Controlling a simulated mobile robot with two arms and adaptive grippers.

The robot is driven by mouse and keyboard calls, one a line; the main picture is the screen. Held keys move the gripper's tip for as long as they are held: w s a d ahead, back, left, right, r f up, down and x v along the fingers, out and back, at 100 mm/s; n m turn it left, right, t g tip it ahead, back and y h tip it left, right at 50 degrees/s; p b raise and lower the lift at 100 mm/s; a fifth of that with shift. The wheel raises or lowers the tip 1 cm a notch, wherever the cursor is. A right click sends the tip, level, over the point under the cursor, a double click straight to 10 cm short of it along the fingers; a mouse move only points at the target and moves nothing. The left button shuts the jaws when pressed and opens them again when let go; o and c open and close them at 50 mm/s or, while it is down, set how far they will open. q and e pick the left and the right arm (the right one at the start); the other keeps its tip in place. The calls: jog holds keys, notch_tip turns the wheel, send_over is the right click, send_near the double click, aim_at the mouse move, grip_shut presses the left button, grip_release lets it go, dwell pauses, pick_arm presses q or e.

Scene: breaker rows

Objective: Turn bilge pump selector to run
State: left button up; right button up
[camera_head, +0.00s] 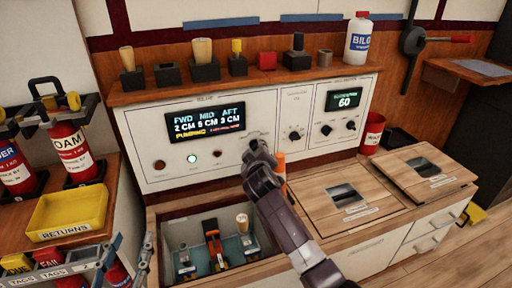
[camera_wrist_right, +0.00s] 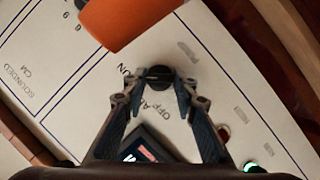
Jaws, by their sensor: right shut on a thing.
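The bilge pump selector is a small black knob (camera_wrist_right: 159,77) on the white panel in the right wrist view. The lettering OFF and part of AUTO and RUN shows around it. My right gripper (camera_wrist_right: 158,82) is shut on the knob, one fingertip on each side. In the head view my right gripper (camera_head: 256,150) is at the panel (camera_head: 145,135), right of the lit bilge display (camera_head: 207,122), and hides most of the knob. Which label the knob points at is unclear. My left gripper (camera_head: 143,258) shows partly at the lower left, away from the panel; its jaws are unclear.
An orange thing (camera_wrist_right: 125,18) is close beside the right gripper; it also shows in the head view (camera_head: 281,162). Below are an open bin (camera_head: 178,228) and wooden lids (camera_head: 330,205). A yellow returns tray (camera_head: 70,212) and extinguishers (camera_head: 72,150) stand left. Other knobs (camera_head: 295,135) sit right.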

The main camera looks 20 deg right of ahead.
pick_arm(q)
jog(key=shift+f, duration=0.35)
pick_arm(e)
jog(key=shift+f, duration=0.1)
jog(key=o, duration=1.2)
jog(key=shift+c, duration=0.2)
jog(key=shift+s, duration=0.1)
jog(key=v, duration=1.2)
pick_arm(q)
jog(key=shift+s, duration=0.1)
pick_arm(e)
jog(key=shift+a, duration=0.1)
